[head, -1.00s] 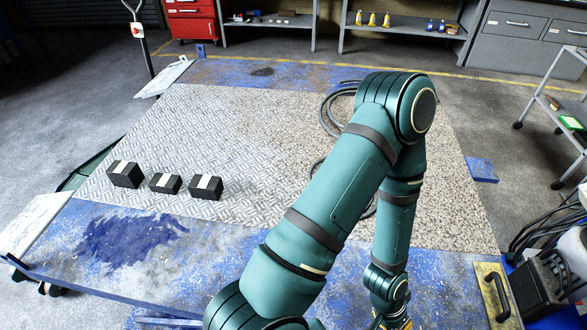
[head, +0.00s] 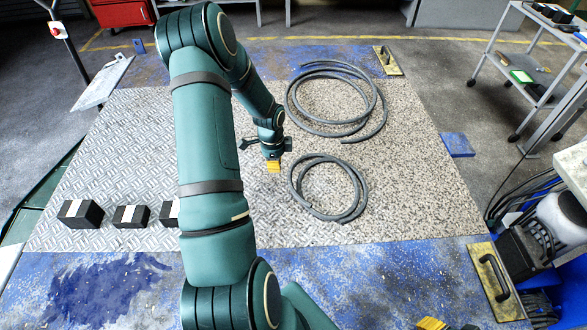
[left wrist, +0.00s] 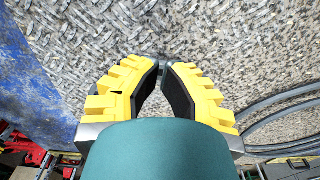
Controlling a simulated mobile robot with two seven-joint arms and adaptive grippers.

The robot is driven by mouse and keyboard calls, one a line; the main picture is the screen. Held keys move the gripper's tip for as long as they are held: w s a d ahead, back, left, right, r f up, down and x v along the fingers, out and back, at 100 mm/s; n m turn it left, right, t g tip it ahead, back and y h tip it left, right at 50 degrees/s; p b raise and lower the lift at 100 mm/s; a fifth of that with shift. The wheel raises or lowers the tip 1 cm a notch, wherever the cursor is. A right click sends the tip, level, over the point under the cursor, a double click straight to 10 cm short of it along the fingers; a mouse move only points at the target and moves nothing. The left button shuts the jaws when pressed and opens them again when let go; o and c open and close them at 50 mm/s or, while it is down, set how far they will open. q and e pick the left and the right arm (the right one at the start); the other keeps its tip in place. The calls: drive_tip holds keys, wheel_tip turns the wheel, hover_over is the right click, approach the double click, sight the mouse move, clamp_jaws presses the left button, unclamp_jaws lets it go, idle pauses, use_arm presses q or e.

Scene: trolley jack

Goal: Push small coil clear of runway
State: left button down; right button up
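The small coil (head: 347,212) of dark grey hose lies flat on the speckled right part of the floor plate in the head view. My left gripper (head: 273,167) hangs just left of the small coil, pointing down and apart from it. In the left wrist view its yellow fingers (left wrist: 163,66) come together at the tips with nothing held. Hose (left wrist: 285,104) shows at that view's right edge; I cannot tell which coil it is. Only a yellow piece of my right gripper (head: 432,323) shows at the head view's bottom edge; its state is unclear.
A larger coil (head: 381,112) lies behind the small one. Black blocks with white stripes (head: 82,213) stand on the diamond-patterned left part (head: 115,150). A yellow plate with a handle (head: 491,283) lies front right. A trolley (head: 520,92) stands at the right. Speckled floor right of the small coil is clear.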

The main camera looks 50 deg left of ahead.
sight(288, 177)
drive_tip(key=shift+a, duration=0.35)
use_arm(q)
drive_tip(key=a+f, duration=0.1)
drive_tip(key=f, duration=0.2)
drive_tip(key=s+a+f+b, duration=0.1)
drive_tip(key=f, duration=0.1)
drive_tip(key=a+f+b, duration=0.1)
drive_tip(key=f, duration=0.2)
drive_tip(key=shift+s+f, duration=0.3)
drive_tip(key=shift+f, duration=0.05)
use_arm(e)
drive_tip(key=shift+s+f, duration=0.3)
drive_tip(key=shift+f, duration=0.65)
use_arm(q)
drive_tip(key=shift+w+d+f+m, duration=0.25)
drive_tip(key=shift+w+d+m, duration=0.05)
drive_tip(key=shift+w+d, duration=0.8)
use_arm(e)
drive_tip(key=shift+f, duration=0.2)
use_arm(q)
drive_tip(key=shift+w+d, duration=0.3)
drive_tip(key=shift+w, duration=0.05)
drive_tip(key=shift+w+d+b, duration=0.45)
drive_tip(key=shift+w+d, duration=0.6)
drive_tip(key=shift+d, duration=0.05)
use_arm(e)
drive_tip(key=shift+w+f, duration=0.1)
drive_tip(key=shift+f, duration=0.1)
